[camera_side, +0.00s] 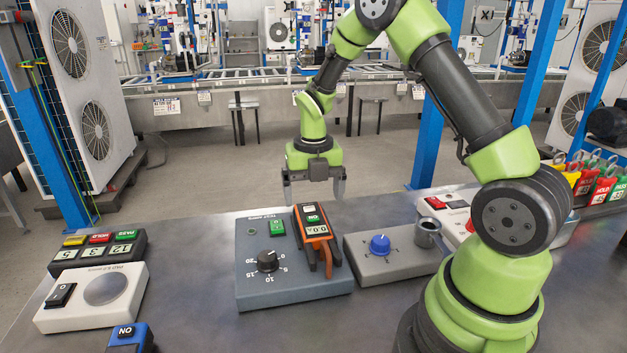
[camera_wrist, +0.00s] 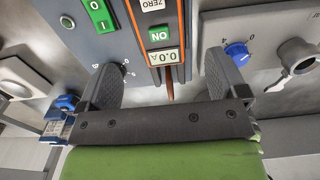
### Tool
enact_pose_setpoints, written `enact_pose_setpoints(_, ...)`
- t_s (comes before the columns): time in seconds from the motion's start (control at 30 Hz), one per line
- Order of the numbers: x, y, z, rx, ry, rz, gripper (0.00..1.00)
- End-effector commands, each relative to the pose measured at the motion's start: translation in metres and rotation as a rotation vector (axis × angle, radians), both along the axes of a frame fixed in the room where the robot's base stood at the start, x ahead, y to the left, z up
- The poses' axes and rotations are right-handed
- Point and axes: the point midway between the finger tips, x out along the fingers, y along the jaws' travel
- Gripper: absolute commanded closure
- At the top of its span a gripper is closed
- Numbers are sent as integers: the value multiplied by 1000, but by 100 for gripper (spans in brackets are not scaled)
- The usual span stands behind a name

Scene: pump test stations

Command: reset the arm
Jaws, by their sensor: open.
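My gripper (camera_side: 314,190) is open and empty in the side view. It hangs pointing down above the back edge of the table, behind the grey test box (camera_side: 255,292). In the wrist view my gripper (camera_wrist: 172,75) shows its two dark fingers spread apart. Between and beyond them is an orange and black clamp meter (camera_wrist: 161,33) reading 0.0. In the side view the clamp meter (camera_side: 314,230) lies on the right part of the test box, beside a black knob (camera_side: 267,261) and a green switch (camera_side: 276,227). The fingers touch nothing that I can see.
A grey unit with a blue knob (camera_side: 380,245) and a metal cup (camera_side: 427,233) stands to the right. At left are a counter box (camera_side: 98,253) and a white unit with a round pad (camera_side: 104,289). Red and green tags (camera_side: 598,180) stand at far right. Blue posts (camera_side: 437,100) rise behind.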

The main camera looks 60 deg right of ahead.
Motion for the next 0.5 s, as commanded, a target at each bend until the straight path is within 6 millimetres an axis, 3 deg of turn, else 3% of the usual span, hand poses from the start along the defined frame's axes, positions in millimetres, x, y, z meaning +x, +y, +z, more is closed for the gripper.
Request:
enact_pose_setpoints(0.1,1,0,19,-1,-4,0,9)
enact_pose_setpoints(0.27,0,2,35,-1,-10,-28,9)
enact_pose_setpoints(0.37,-3,9,52,0,-40,-146,9)
enact_pose_setpoints(0.5,-14,30,92,29,-124,-484,9)
